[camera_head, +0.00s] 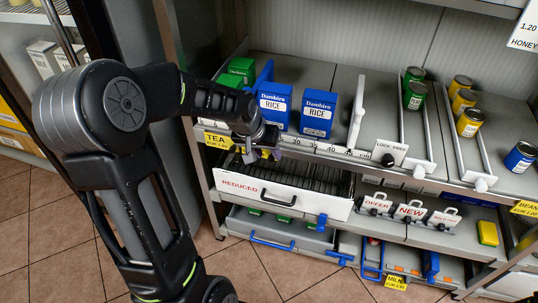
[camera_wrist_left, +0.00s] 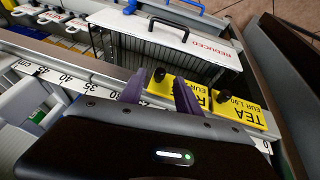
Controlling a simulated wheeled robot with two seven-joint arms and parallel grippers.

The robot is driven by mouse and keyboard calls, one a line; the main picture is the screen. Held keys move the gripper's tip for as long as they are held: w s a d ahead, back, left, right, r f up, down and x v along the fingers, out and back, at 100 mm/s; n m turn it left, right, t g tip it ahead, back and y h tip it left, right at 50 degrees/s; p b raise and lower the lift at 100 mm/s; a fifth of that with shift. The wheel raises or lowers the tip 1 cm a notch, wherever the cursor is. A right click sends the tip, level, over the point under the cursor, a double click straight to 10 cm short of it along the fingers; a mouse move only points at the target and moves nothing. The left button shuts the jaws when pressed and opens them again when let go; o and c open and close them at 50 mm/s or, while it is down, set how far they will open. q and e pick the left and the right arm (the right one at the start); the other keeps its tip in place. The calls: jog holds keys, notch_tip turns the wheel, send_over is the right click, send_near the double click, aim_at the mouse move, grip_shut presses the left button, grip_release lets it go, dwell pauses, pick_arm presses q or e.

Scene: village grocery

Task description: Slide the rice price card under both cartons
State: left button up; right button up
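Two blue rice cartons stand side by side on the upper shelf in the head view: a left carton (camera_head: 272,105) and a right carton (camera_head: 318,115). The yellow rice price card (camera_wrist_left: 203,93) is on the shelf edge, mostly hidden by my gripper; a bit of yellow shows below the gripper in the head view. It has a black knob (camera_wrist_left: 159,75). My left gripper (camera_wrist_left: 160,92) is at the card, with its two purple fingers apart on either side of that knob. I cannot tell whether they touch it. My right gripper is not in view.
The yellow tea card (camera_head: 217,140) is close beside the rice card, below green cartons (camera_head: 241,68). A numbered scale (camera_head: 335,150) runs along the shelf edge. A white divider (camera_head: 357,112) and a LOCK card (camera_head: 391,148) are to the right. A REDUCED drawer (camera_head: 285,196) sticks out below.

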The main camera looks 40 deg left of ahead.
pick_arm(q)
jog(key=shift+x, duration=1.2)
grip_shut()
dwell(0.6)
